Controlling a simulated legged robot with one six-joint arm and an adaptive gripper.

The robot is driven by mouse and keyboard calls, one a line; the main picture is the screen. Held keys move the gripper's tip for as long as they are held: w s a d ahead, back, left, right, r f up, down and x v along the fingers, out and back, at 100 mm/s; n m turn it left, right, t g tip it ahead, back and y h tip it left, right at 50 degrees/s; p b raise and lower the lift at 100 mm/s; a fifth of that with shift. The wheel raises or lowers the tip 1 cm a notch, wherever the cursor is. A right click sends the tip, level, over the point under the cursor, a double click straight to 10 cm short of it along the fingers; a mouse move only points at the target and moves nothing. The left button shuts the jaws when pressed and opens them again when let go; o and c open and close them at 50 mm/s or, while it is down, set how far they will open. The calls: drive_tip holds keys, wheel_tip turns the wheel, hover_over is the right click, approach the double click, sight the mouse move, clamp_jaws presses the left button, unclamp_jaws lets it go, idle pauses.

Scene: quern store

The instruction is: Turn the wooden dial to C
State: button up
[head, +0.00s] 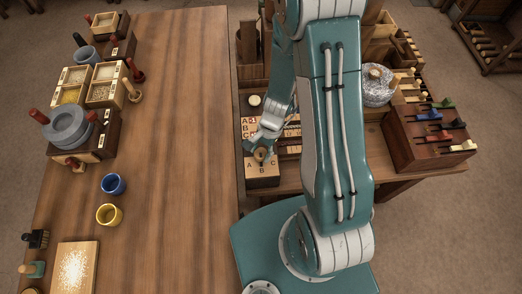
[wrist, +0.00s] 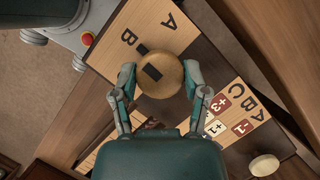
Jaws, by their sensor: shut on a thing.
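The round wooden dial (wrist: 166,87) sits on a pale board (wrist: 147,22) lettered A and B in the wrist view. A dark bar on the dial and a dark tip beyond its edge line up toward B. C is hidden in that view. My gripper (wrist: 160,80) is shut on the dial, one finger on each side. In the head view the dial (head: 261,155) is small at my gripper, above a box face (head: 262,181) where A, B and C show left to right.
Beside the dial is a panel with A, B, C rows and numbered tiles (wrist: 220,104). A pale round knob (wrist: 264,165) lies near it. A wooden table (head: 180,130) with blue (head: 113,184) and yellow (head: 109,214) cups stands at left. A dark rack (head: 430,135) is at right.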

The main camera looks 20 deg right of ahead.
drive_tip(key=shift+w+n, duration=0.15)
drive_tip(key=shift+n, duration=0.35)
drive_tip(key=n+h, duration=0.1)
drive_tip(key=n, duration=0.1)
drive_tip(key=n+g, duration=0.1)
drive_tip(key=n, duration=0.1)
drive_tip(key=shift+a+n+h, duration=0.1)
drive_tip(key=shift+n+h, duration=0.2)
drive_tip(key=shift+h, duration=0.1)
drive_tip(key=n+h, duration=0.1)
drive_tip(key=n, duration=0.2)
drive_tip(key=n+h, duration=0.1)
drive_tip(key=n, duration=0.2)
drive_tip(key=shift+w+g, duration=0.1)
drive_tip(key=shift+g, duration=0.3)
drive_tip(key=o, duration=1.2)
drive_tip(key=shift+a, duration=0.1)
drive_tip(key=shift+c, duration=0.2)
